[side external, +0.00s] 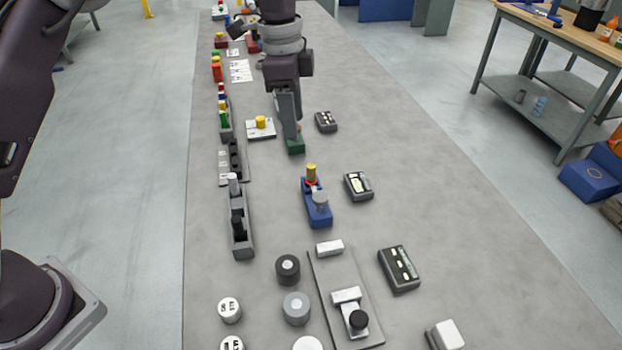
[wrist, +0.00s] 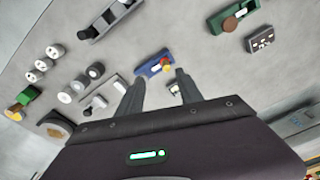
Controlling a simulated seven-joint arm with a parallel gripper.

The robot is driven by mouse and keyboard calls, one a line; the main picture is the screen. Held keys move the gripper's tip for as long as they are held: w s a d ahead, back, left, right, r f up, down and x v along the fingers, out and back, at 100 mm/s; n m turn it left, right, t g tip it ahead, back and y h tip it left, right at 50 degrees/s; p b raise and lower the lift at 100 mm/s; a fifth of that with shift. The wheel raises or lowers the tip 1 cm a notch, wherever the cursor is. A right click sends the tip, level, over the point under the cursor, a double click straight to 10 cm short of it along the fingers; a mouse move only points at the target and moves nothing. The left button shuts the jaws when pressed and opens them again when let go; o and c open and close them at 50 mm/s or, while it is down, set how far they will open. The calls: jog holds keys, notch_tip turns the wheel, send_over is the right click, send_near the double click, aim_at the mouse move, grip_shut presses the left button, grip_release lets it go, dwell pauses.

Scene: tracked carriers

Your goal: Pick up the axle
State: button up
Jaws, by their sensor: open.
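No part can be told for certain as the axle. My gripper (side external: 291,134) hangs low over the far middle of the bench, beside or above a green block (side external: 296,147), which it partly hides. In the wrist view, my open fingers (wrist: 156,79) have nothing held between them. A blue carrier (side external: 319,214) stands nearer the camera, with a yellow cylinder (side external: 311,172), a red ring at its foot, and a grey round-topped part (side external: 320,198). The blue carrier (wrist: 146,70) shows just beyond the fingertips in the wrist view. A green carrier with a brown disc (wrist: 234,21) is at upper right.
A dark grey rack (side external: 243,243) with upright cylinders stands left of the blue carrier. Small dark boxes (side external: 359,186) line its right. A white plate with a yellow knob (side external: 261,129) is close left of my gripper.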

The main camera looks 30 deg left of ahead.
aim_at(311, 165)
jog(key=d+f+m, duration=0.1)
jog(key=f, duration=0.1)
jog(key=w+d+f+m, duration=0.1)
jog(key=f, duration=0.1)
jog(key=w+d+f+m, duration=0.1)
jog(key=f, duration=0.2)
jog(key=shift+w+g+y, duration=0.15)
jog(key=shift+g+y, duration=0.15)
jog(key=shift+y, duration=0.1)
jog(key=f, duration=0.6)
jog(key=shift+w+a+f, duration=0.1)
jog(key=shift+a+f, duration=0.1)
jog(key=shift+a, duration=0.15)
grip_shut()
